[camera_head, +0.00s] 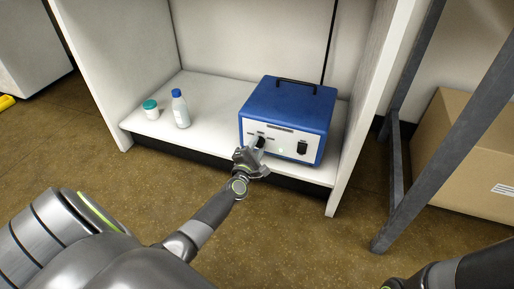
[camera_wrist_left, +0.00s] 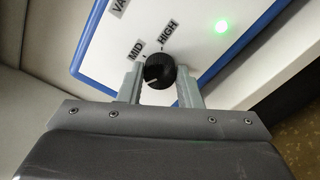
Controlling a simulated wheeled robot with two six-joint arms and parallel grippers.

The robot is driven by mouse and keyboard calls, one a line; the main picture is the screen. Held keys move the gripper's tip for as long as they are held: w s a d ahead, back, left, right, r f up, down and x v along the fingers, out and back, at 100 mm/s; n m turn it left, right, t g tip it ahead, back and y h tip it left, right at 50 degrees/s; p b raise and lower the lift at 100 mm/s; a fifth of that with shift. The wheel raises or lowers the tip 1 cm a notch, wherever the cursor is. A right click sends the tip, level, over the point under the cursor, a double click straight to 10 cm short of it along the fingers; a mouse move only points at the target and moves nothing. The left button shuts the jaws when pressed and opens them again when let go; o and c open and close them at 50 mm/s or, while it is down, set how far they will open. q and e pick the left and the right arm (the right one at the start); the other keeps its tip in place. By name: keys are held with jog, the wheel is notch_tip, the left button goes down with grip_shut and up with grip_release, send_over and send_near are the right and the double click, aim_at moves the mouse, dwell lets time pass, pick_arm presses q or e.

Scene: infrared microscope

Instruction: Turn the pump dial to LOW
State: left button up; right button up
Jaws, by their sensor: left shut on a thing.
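The pump (camera_head: 288,106) is a blue box with a white front panel, standing on the low shelf. Its dial is a round black knob (camera_wrist_left: 159,68) on that panel, with MID and HIGH labels near it in the left wrist view. A LOW label is not visible there. My left gripper (camera_head: 258,149) is at the panel's left part. In the left wrist view its two fingers (camera_wrist_left: 161,78) are shut on the dial, one on each side. A small pale mark shows on the knob's lower left edge; the setting is hard to tell.
A green light (camera_wrist_left: 221,26) is lit on the panel. A black switch (camera_head: 302,147) sits at the panel's right. A white jar with a teal lid (camera_head: 151,110) and a blue-capped bottle (camera_head: 180,109) stand left on the shelf. A cardboard box (camera_head: 464,150) is at right.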

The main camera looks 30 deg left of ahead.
dwell(0.4)
pick_arm(q)
jog(key=o, duration=1)
jog(key=shift+c, duration=0.2)
jog(key=p+v, duration=0.1)
jog(key=v, duration=0.6)
jog(key=shift+s+p, duration=0.3)
jog(key=shift+p, duration=0.05)
jog(key=shift+s+d+f, duration=0.1)
